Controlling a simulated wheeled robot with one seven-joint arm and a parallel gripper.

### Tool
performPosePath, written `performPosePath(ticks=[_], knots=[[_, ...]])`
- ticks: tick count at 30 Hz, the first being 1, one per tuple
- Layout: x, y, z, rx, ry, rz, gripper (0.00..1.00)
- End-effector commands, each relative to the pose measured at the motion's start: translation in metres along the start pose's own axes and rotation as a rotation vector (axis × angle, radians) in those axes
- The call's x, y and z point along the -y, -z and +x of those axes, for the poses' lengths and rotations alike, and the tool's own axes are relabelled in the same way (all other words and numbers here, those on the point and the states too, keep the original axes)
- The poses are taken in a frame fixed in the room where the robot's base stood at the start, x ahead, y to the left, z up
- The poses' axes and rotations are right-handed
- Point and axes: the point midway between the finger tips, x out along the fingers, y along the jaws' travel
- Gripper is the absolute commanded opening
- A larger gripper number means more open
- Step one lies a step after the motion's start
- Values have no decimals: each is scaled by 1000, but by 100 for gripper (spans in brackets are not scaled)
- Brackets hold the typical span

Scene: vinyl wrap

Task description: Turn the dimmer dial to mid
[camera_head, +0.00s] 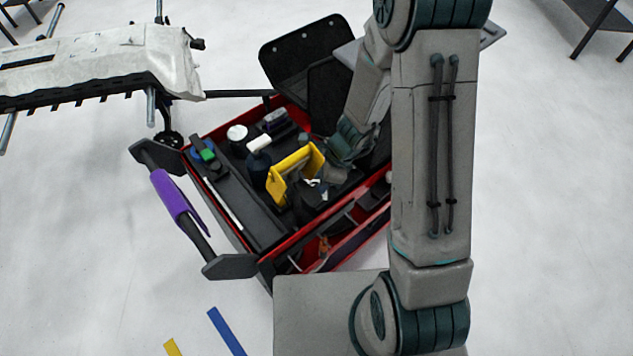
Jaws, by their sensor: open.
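I cannot pick out the dimmer dial; it is too small to tell or hidden. A yellow square-edged frame (296,169) stands in the red and black toolbox (222,213), and I cannot tell whether the dial is on it. My arm reaches down into the toolbox from the back right. My gripper (312,190) is low in the box, just right of the yellow frame, with its jaws open. Its fingertips are dark against the dark inside, so I cannot tell whether they touch anything. My wrist and forearm hide the right part of the box.
Bottles and a white roll (237,132) fill the box's back left, with a green-capped item (207,155) at its left edge. The black lid (308,58) stands open behind. A purple-wrapped bar (177,200) is at left.

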Motion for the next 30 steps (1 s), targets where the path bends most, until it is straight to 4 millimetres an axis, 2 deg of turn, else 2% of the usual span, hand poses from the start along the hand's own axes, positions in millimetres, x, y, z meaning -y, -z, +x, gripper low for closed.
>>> performPosePath(ticks=[4,13,14,18,24,30], knots=[[0,0,10,0,0,0,46],[0,0,11,0,0,-1,46],[0,0,11,0,0,-1,40],[0,0,11,0,0,-1,1],[0,0,13,0,9,18,2],[-1,1,15,0,65,147,2]])
